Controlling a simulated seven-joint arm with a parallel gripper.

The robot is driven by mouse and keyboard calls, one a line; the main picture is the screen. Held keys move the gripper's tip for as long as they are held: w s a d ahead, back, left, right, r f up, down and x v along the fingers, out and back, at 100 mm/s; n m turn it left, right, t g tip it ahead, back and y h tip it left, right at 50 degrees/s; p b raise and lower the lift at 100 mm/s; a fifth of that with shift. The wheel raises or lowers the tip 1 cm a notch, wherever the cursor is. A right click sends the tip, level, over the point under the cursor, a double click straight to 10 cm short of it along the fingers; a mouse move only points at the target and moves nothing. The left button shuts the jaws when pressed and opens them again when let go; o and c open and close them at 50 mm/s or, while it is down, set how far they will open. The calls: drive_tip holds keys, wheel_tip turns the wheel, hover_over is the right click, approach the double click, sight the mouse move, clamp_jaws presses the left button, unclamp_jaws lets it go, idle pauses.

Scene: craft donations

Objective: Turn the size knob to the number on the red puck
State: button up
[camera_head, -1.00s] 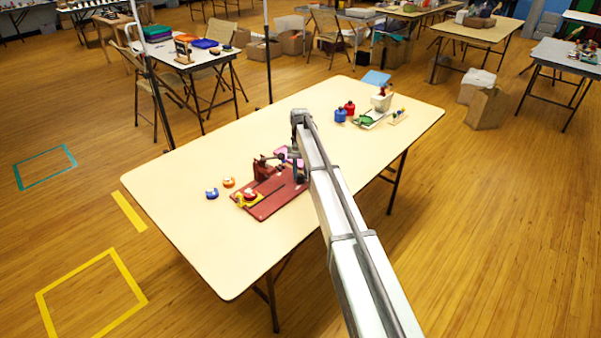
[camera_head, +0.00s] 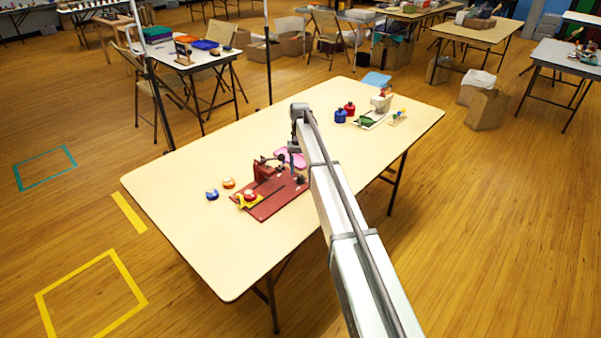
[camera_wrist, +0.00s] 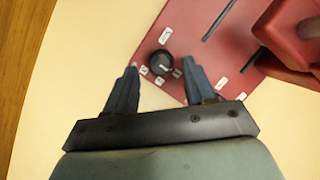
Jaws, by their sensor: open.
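The red press board (camera_head: 268,207) lies on the table, and its corner also shows in the wrist view (camera_wrist: 150,45). A round black knob (camera_wrist: 161,63) with a light pointer mark sits near that corner, with several small white number labels around it, too small to read surely. My gripper (camera_wrist: 160,65) is open, with its fingertips on either side of the knob in the picture; contact and height cannot be told. In the head view my gripper (camera_head: 300,165) is over the board's far right end. A red puck (camera_head: 250,196) sits in a yellow holder (camera_head: 243,202); its number is unreadable.
A red press body (camera_head: 266,171) rises from the board beside my gripper. A pink tray (camera_head: 292,158) lies behind. Blue (camera_head: 212,194) and orange (camera_head: 228,183) pucks lie left. Blue and red jars (camera_head: 341,116) stand toward the back. The table's left front is clear.

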drive_tip(key=v, duration=0.3)
drive_tip(key=shift+w, duration=0.15)
drive_tip(key=w, duration=1.1)
drive_tip(key=shift+w+f, duration=0.15)
drive_tip(key=shift+w, duration=0.2)
